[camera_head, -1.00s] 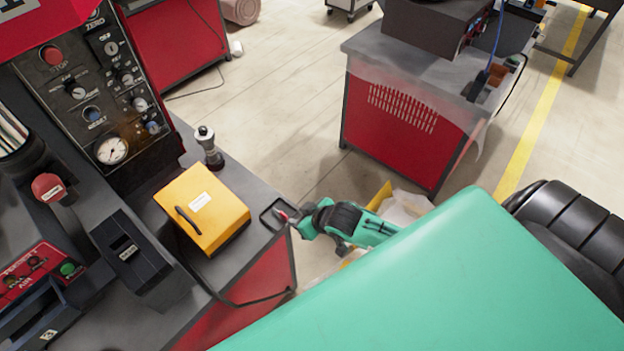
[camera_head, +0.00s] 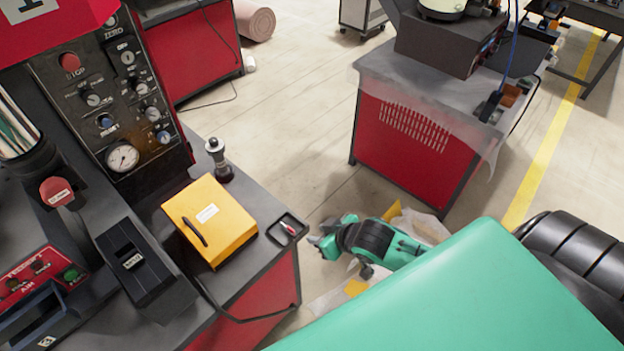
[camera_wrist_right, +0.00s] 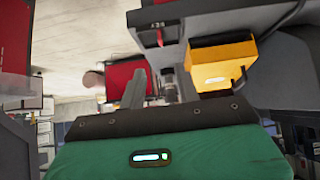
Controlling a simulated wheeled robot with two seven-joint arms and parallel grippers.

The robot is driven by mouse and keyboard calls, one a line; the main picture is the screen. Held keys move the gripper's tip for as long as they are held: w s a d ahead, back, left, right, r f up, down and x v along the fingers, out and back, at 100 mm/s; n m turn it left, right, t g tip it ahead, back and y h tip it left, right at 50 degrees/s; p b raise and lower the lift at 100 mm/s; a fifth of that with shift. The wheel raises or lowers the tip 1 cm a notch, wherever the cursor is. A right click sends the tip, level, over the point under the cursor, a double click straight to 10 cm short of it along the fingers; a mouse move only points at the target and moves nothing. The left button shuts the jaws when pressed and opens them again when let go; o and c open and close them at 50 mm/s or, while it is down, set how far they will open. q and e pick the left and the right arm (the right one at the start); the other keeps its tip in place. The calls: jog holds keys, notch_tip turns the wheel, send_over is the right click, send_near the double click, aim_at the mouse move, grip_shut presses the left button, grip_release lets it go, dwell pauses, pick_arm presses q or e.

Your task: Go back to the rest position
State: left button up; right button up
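My right gripper (camera_head: 322,243) is off the right edge of the grey table, a short way from a small dark tray (camera_head: 277,236) on the table's corner. A small red-tipped item (camera_head: 289,229) lies in that tray, apart from the gripper. In the right wrist view the two fingers of my right gripper (camera_wrist_right: 160,90) stand apart with nothing between them. The tray (camera_wrist_right: 178,12) and the red item (camera_wrist_right: 160,38) also show there, beyond the fingers. My left gripper is not in view.
A yellow box (camera_head: 210,222) and a metal moka-pot-like object (camera_head: 219,160) stand on the grey table. A control panel (camera_head: 115,95) rises at left. A red cabinet (camera_head: 405,150) stands beyond my right arm, with open floor (camera_head: 290,130) between.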

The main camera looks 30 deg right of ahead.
jog(key=s+d+f+m+g+h, duration=0.1)
jog(key=s+d+f, duration=0.2)
jog(key=f, duration=0.8)
jog(key=s+d+f+g+h+b, duration=0.1)
jog(key=s+d+f, duration=0.15)
jog(key=f, duration=0.85)
jog(key=s+d+f+m+g+h, duration=0.15)
jog(key=s+f, duration=0.25)
jog(key=f, duration=0.7)
jog(key=s+a+f+g, duration=0.1)
jog(key=s+f, duration=0.4)
jog(key=s, duration=0.3)
jog(key=s+a+f+n+g, duration=0.1)
jog(key=s+a+f, duration=0.1)
jog(key=s+f, duration=0.4)
jog(key=s+a+f+g+b, duration=0.1)
jog(key=s+f, duration=0.4)
jog(key=s, duration=0.7)
jog(key=shift+a+f+g+y, duration=0.35)
jog(key=shift+a+f+g, duration=0.05)
jog(key=shift+a+g, duration=0.15)
